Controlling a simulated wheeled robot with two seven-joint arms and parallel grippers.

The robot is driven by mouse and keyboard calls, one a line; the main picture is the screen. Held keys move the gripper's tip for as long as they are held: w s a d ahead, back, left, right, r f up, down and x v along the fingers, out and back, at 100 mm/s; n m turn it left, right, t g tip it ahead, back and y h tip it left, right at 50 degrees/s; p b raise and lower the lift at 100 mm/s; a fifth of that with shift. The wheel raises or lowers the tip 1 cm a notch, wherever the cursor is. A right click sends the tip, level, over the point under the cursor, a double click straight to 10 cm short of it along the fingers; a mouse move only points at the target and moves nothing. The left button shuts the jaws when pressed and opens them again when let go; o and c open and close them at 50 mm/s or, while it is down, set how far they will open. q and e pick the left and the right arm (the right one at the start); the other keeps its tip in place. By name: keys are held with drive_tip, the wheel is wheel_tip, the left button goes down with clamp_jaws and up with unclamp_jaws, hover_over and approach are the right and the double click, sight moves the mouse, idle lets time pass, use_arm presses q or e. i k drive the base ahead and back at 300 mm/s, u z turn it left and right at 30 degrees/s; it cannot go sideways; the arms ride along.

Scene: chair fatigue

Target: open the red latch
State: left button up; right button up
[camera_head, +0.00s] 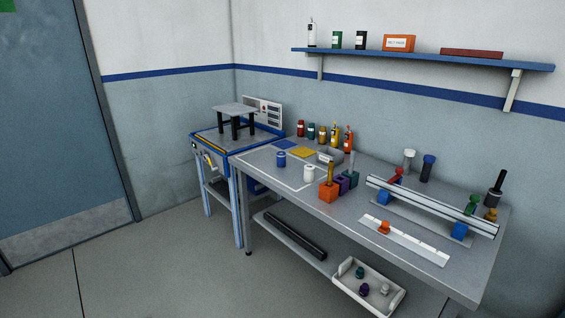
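What looks like the red latch (397,176) is a small red piece at the left part of a long silver rail (430,205) on the workbench. It sits just behind the rail, which hides its lower part. Whether it is open or shut is too small to tell. Blue blocks (384,198) support the rail near its left end and its right end (459,231). Neither of my grippers is in view.
The grey workbench (300,190) also holds orange, purple and teal blocks (328,192), several bottles (323,134), and an orange slider on a white strip (410,240). A white tray (345,284) sits below. Open floor (150,265) lies left, before a blue door (50,120).

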sight(399, 171)
drive_tip(key=k, duration=1.2)
drive_tip(key=z, duration=0.8)
drive_tip(key=i, duration=1.75)
drive_tip(key=u, duration=0.8)
